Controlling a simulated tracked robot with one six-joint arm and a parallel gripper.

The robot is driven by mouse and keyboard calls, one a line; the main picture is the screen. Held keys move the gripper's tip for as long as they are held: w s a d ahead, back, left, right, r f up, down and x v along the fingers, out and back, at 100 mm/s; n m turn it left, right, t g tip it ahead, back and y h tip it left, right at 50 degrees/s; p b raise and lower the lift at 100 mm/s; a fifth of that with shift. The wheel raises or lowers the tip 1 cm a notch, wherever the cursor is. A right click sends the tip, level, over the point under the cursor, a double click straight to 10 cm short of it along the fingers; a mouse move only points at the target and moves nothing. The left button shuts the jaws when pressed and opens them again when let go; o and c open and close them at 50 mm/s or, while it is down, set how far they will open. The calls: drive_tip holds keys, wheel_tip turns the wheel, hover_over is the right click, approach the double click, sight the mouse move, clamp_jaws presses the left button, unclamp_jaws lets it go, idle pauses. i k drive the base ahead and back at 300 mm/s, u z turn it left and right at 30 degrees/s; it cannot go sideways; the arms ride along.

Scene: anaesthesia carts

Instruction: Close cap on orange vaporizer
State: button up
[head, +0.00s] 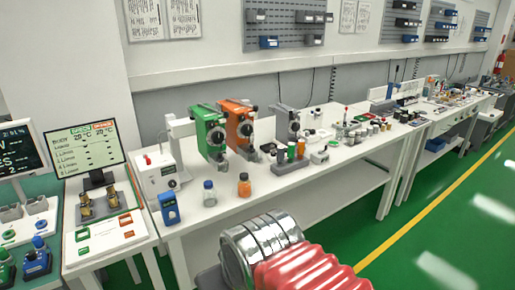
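The orange vaporizer (234,112) stands upright on the white bench in the head view, just right of a green vaporizer (203,122). Dark round parts and silver fittings are on its front. Its cap is too small to make out, so I cannot tell whether it is open or closed. A small orange bottle (244,187) stands on the bench in front of it. My gripper is not in view. A silver and red ribbed part, seemingly of my arm, shows at the bottom, in front of the bench's near edge.
A clear bottle with a blue cap (209,195), a blue device (169,208) and a white unit (157,176) stand left of the orange bottle. A grey stand (287,122) and small coloured bottles are to the right. Bare bench top (222,211) lies along the front edge.

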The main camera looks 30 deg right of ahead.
sight(251, 150)
drive_tip(key=u, duration=0.05)
drive_tip(key=i, duration=1)
drive_tip(key=z, duration=0.05)
